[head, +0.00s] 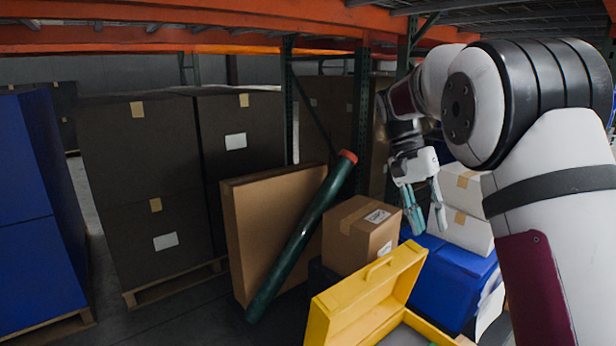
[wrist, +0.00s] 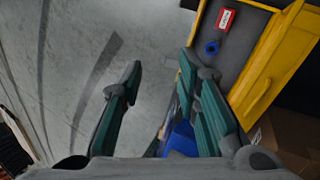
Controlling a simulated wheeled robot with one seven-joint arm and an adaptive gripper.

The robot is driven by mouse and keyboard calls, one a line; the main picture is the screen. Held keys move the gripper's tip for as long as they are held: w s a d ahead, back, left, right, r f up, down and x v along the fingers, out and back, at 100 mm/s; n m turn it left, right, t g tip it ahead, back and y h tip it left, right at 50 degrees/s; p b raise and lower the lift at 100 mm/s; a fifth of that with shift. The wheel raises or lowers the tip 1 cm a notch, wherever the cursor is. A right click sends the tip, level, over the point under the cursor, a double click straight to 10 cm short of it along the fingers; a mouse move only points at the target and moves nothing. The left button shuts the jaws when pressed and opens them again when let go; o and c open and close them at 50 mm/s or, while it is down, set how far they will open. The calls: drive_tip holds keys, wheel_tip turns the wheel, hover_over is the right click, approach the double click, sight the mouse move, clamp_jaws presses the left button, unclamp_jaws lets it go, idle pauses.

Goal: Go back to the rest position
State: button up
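My gripper (head: 423,208) hangs from my raised arm at the right of the head view, its teal fingers pointing down. It is in front of the white boxes (head: 466,190) and above the blue totes (head: 452,280), as the head view shows it. In the wrist view my gripper (wrist: 160,85) has its two fingers wide apart with nothing between them. Bare grey floor (wrist: 75,70) shows behind the gap. The open yellow case (head: 365,300) stands below; it also shows in the wrist view (wrist: 268,70), to the right of the fingers.
In the case lie a red-labelled item (wrist: 226,19) and a blue ring (wrist: 212,47). A cardboard box (head: 350,245), a dark green tube (head: 300,240) and a flat carton (head: 245,215) stand left of the gripper. Orange rack beams (head: 200,40) cross overhead.

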drive_tip(key=s+a+r+n+t+y, duration=0.1)
drive_tip(key=s+r+n+t, duration=0.2)
drive_tip(key=s, duration=0.5)
drive_tip(key=s+a+r+n+t+y, duration=0.15)
drive_tip(key=s+r, duration=0.25)
drive_tip(key=s, duration=0.4)
drive_tip(key=s+a+f+n+t, duration=0.1)
drive_tip(key=s+f+n+t, duration=0.15)
drive_tip(key=s, duration=0.45)
drive_tip(key=s+a+f+n+t, duration=0.1)
drive_tip(key=s+a+f+t, duration=0.15)
drive_tip(key=s, duration=0.35)
drive_tip(key=s+r+p, duration=0.5)
drive_tip(key=r+p, duration=0.5)
drive_tip(key=p, duration=0.2)
drive_tip(key=s+d+r+g+p, duration=0.1)
drive_tip(key=s+r+p, duration=0.5)
drive_tip(key=r+p, duration=0.5)
drive_tip(key=shift+s+d+r+y+p, duration=0.15)
drive_tip(key=shift+s+r+y+p, duration=0.1)
drive_tip(key=shift+y+p, duration=0.2)
